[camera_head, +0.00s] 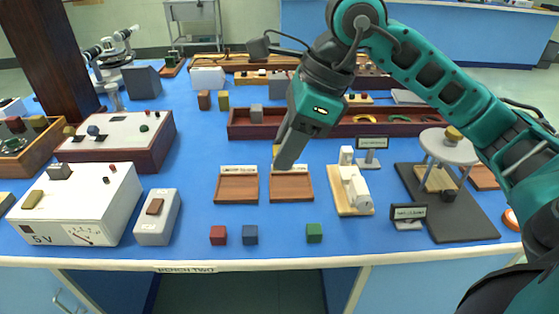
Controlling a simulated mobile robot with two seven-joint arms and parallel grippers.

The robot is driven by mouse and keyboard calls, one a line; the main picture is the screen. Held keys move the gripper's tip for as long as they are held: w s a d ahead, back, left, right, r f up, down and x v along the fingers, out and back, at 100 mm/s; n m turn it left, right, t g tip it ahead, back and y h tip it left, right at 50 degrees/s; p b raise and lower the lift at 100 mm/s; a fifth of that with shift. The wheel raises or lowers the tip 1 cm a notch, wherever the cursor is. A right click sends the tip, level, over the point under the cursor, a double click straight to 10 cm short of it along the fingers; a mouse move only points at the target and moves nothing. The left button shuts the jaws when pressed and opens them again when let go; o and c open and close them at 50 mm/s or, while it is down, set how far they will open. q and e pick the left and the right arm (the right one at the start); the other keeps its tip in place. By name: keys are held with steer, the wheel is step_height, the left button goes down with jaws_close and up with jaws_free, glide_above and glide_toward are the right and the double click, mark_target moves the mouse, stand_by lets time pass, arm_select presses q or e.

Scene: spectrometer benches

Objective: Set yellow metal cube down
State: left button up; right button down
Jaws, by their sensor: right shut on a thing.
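My right gripper (284,158) comes in from the upper right and points down above the bench, over the back part of the right wooden tray (291,192). It is shut on the yellow metal cube (276,150), of which only a small yellow patch shows at the left of the finger. The rest of the cube is hidden by the gripper. A second wooden tray (237,193) lies just to the left. Both trays look empty and have a pale label at the back. My left gripper is not in view.
Red (218,235), blue (250,235) and green (314,233) cubes stand near the front edge. A white device on a wooden base (354,190) stands right of the trays. A long dark red tray (350,128) lies behind. A grey switch box (157,218) stands left.

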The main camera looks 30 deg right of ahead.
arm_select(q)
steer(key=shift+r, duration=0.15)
arm_select(e)
steer(key=shift+r, duration=0.5)
steer(key=n, duration=0.2)
steer(key=w+a+f+n+g+p, duration=0.1)
steer(key=n, duration=0.1)
steer(key=shift+w+f, duration=0.1)
arm_select(q)
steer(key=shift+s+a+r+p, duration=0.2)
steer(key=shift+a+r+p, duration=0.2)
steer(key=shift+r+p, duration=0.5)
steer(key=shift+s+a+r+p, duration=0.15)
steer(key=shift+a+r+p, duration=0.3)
steer(key=shift+p, duration=0.65)
arm_select(e)
steer(key=w+a+f+n+g+h, duration=0.1)
steer(key=f+n+g+h, duration=0.1)
steer(key=n, duration=0.8)
steer(key=w+a+f+n+g+h, duration=0.2)
steer(key=f+n+g, duration=0.1)
steer(key=n, duration=0.7)
steer(key=shift+a+f+g, duration=0.3)
steer(key=shift+f+g, duration=0.1)
steer(key=shift+f, duration=0.35)
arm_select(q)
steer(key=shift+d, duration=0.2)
